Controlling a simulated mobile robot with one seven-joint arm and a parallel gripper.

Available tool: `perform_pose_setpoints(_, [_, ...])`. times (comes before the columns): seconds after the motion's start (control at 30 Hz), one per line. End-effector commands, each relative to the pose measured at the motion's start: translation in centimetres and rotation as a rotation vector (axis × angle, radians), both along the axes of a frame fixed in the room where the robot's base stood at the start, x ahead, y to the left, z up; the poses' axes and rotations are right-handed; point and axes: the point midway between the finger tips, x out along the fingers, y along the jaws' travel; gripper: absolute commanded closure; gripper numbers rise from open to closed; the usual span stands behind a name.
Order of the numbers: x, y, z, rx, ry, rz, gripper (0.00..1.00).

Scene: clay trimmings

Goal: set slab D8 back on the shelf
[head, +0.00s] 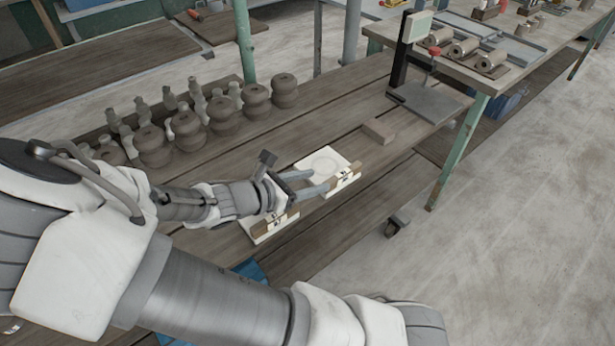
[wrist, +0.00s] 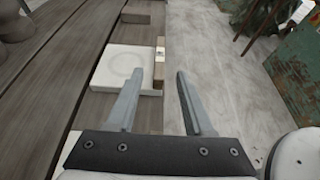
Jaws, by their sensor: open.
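A white square slab (head: 325,158) with a faint ring on its face lies flat on the wooden shelf; it also shows in the wrist view (wrist: 115,62). A brown strip with a small tag (head: 346,179) sits along its front edge. A second white slab (head: 256,238) lies nearer, with a similar tagged brown strip, partly hidden by my arm. I cannot read D8 on either. My gripper (head: 321,180) is open and empty, its fingers pointing toward the ringed slab's front edge. In the wrist view my gripper (wrist: 160,74) reaches over the shelf's edge.
A brown block (head: 378,131) lies beyond the ringed slab. A scale-like stand (head: 425,98) is at the shelf's far end. Several clay pots (head: 186,128) line the back. A green-legged table (head: 455,150) stands at the right, with open floor in front.

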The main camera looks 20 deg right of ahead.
Motion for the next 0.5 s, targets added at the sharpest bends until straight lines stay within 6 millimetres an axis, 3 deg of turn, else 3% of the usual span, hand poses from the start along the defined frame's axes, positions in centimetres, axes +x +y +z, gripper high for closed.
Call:
perform_pose_setpoints(0.1, [-0.3, 0.8, 0.4, 0.005, -0.001, -0.003, 0.48])
perform_pose_setpoints(0.27, [-1.4, 0.5, 0.1, 0.091, -0.023, -0.081, 0.48])
perform_pose_setpoints(0.5, [-4.7, 0.0, 0.0, 0.407, -0.141, -0.381, 0.48])
